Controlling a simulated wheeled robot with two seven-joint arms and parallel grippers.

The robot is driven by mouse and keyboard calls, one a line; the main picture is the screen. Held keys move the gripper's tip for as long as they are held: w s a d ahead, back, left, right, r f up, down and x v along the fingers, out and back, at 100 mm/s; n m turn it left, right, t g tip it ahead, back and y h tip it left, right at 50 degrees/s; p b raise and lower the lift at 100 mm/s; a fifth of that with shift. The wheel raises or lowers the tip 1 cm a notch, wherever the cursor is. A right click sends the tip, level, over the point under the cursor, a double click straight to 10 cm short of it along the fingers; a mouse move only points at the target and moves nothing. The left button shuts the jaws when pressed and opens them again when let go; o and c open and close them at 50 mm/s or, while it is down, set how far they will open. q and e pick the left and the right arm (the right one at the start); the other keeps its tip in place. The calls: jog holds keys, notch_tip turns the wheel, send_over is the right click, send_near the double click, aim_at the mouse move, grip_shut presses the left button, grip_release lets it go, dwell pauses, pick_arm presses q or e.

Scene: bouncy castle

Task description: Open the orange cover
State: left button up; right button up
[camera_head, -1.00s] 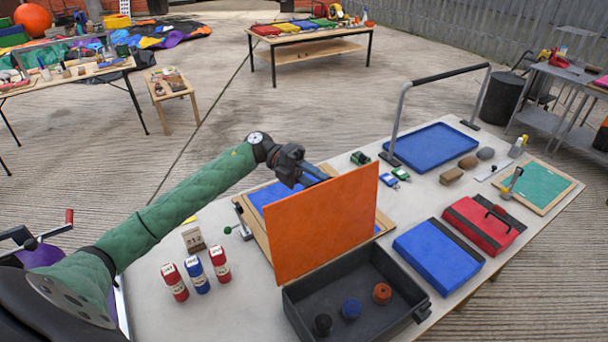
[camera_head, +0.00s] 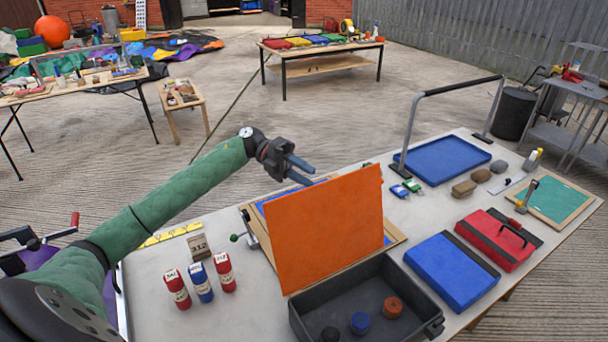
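The orange cover (camera_head: 330,228) stands raised, nearly upright, at the back edge of a dark grey box (camera_head: 420,287). The box is open at the top and holds a black, a blue (camera_head: 360,323) and an orange round piece (camera_head: 392,307). My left gripper (camera_head: 302,170) is behind and above the cover's top left edge, apart from it in the picture. Its two blue fingers show with a gap between them, and nothing is held. My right gripper is out of view.
A blue case (camera_head: 452,270) and a red case (camera_head: 498,240) lie right of the box. Three bottles (camera_head: 201,281) stand left of it. A blue board lies behind the cover. A blue tray (camera_head: 443,160) sits under a grey rail (camera_head: 408,130).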

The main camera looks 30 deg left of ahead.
pick_arm(q)
jog(key=w+a+b, duration=0.1)
jog(key=a+b, duration=0.3)
jog(key=a, duration=0.5)
jog(key=shift+f, duration=0.4)
dwell(0.5)
jog(key=shift+w, duration=0.1)
jog(key=shift+b, duration=0.4)
dwell(0.4)
